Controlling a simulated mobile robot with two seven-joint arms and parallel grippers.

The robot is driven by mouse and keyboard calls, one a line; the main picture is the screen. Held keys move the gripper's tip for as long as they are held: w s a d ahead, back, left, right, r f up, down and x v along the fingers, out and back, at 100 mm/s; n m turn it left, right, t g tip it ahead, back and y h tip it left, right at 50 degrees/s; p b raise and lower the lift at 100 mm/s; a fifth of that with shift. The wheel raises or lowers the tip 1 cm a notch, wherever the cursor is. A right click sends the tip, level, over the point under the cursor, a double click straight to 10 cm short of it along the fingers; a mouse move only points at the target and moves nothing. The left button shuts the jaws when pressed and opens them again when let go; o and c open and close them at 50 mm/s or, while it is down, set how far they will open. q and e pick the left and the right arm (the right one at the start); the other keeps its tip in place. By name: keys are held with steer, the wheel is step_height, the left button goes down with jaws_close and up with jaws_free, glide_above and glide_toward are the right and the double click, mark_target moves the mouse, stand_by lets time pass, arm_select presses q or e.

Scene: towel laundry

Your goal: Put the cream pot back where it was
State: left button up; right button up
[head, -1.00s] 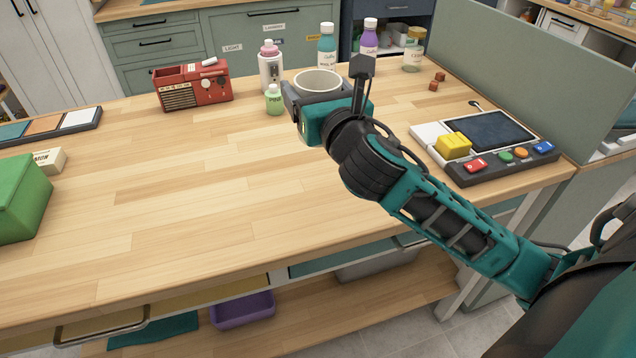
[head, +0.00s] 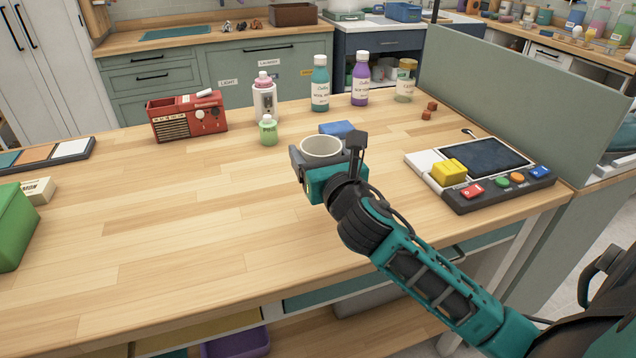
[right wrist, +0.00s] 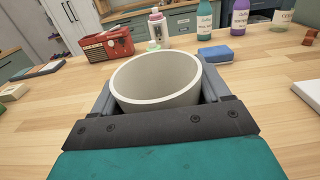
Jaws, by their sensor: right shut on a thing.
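The cream pot (head: 321,147) is an open, empty-looking round cup, upright over the middle of the wooden table. My right gripper (head: 325,156) is shut on it, with one dark finger on each side. In the right wrist view the pot (right wrist: 155,85) sits between the fingers, its rim facing up and its base hidden by the gripper. I cannot tell whether its base touches the table. My left gripper is not in view.
A blue block (head: 337,129) lies just behind the pot. A small green bottle (head: 268,131), a pink-capped bottle (head: 264,100) and a red radio (head: 188,117) stand behind left. A device with a yellow block (head: 449,171) lies right.

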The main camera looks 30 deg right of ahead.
steer(key=shift+f+b, duration=0.8)
steer(key=shift+f, duration=1.75)
steer(key=shift+f, duration=0.15)
steer(key=o, duration=1.3)
steer(key=shift+c, duration=0.2)
steer(key=shift+r, duration=0.25)
steer(key=v, duration=1.2)
steer(key=shift+f+b, duration=0.1)
steer(key=shift+b, duration=0.25)
steer(key=shift+s, duration=0.15)
